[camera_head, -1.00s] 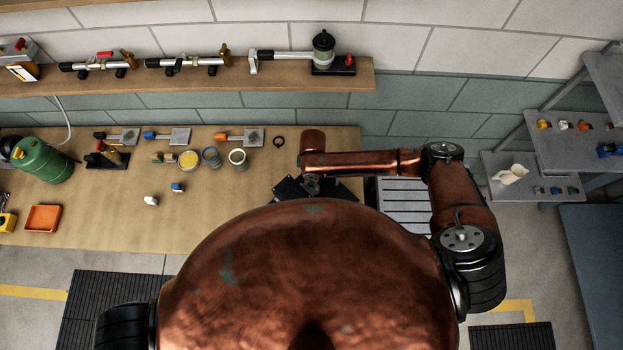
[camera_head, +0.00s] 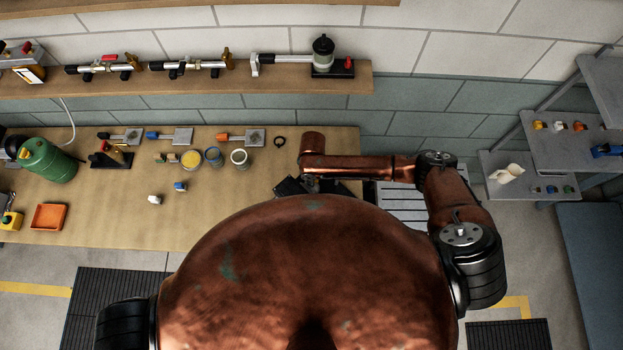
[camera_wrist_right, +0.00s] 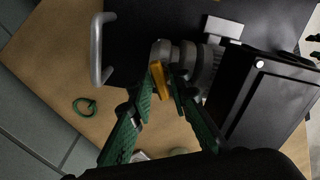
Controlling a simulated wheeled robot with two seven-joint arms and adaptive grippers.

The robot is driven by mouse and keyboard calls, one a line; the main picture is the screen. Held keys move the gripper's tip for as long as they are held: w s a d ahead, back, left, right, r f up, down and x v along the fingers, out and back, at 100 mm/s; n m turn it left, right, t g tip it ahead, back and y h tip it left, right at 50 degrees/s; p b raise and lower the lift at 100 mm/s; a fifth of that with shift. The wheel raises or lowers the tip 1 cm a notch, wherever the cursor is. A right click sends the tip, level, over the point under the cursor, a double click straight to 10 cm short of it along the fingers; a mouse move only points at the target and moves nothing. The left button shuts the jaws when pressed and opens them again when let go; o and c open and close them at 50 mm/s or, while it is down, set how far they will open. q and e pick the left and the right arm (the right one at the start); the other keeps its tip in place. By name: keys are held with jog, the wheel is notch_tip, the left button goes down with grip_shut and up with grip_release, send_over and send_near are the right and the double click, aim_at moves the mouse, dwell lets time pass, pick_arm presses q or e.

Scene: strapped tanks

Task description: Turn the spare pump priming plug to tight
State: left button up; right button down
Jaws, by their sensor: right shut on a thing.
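In the right wrist view, the spare pump (camera_wrist_right: 188,54) is a grey rounded metal body on a dark base. A yellow plug-like piece (camera_wrist_right: 159,80), apparently the priming plug, stands out at its near side. My right gripper (camera_wrist_right: 166,84) has its green fingers closed on this yellow piece. Its exact seating in the pump is hard to make out. In the head view, my right arm reaches over the bench's right end, and the pump and fingertips are mostly hidden behind the arm and my body. My left gripper is not in view.
A grey handle (camera_wrist_right: 97,48) and a black box (camera_wrist_right: 262,105) flank the pump. In the head view, the bench (camera_head: 110,215) also carries a green tank (camera_head: 48,160), an orange tray (camera_head: 48,217) and several small fittings.

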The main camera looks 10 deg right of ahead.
jog(key=shift+m+p, duration=0.45)
jog(key=shift+m, duration=0.75)
jog(key=shift+m, duration=1.5)
jog(key=shift+m, duration=0.3)
jog(key=c, duration=1.9)
grip_release()
jog(key=shift+c, duration=0.2)
